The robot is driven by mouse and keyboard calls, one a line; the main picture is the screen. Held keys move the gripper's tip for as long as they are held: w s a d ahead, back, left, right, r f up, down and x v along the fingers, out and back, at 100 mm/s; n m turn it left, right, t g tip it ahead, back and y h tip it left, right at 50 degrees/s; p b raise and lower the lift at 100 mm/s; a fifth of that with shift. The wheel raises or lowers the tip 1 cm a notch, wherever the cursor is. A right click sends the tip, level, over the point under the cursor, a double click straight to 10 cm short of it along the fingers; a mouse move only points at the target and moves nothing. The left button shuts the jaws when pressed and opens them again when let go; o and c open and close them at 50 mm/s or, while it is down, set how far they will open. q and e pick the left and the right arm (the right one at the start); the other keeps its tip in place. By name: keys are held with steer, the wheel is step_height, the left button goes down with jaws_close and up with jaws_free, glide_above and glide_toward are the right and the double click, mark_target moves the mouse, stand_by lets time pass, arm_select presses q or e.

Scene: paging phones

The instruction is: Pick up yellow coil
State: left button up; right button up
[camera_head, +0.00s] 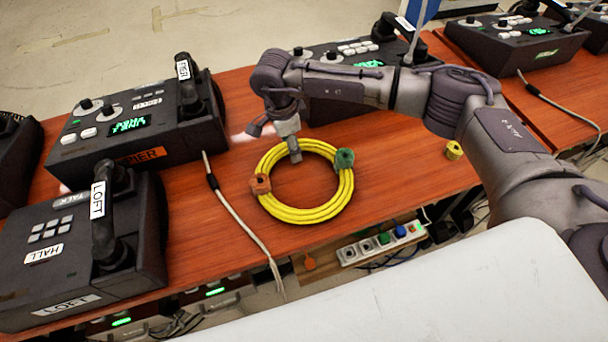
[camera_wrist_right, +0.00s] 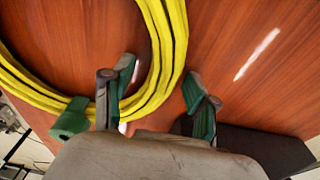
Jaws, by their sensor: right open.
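The yellow coil (camera_head: 302,217) lies flat on the reddish wooden table as a ring. It has an orange clip (camera_head: 260,184) on its left and a green clip (camera_head: 344,158) on its right. My right gripper (camera_head: 280,145) is open and empty above the coil's far rim. In the right wrist view the gripper (camera_wrist_right: 158,75) has one finger over the ring's inside and the other outside it. A strand of the coil (camera_wrist_right: 174,40) shows between the fingers. Contact cannot be told. The left gripper is not in view.
Black paging phones (camera_head: 85,245) with handsets stand at the left, and another (camera_head: 345,50) stands behind my right arm. A grey cable (camera_head: 235,215) hangs left of the coil. A small yellow roll (camera_head: 453,150) lies at the right. A power strip (camera_head: 380,243) is below the front edge.

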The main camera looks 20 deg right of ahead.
jaws_close()
steer(key=shift+r, duration=0.2)
stand_by(0.4)
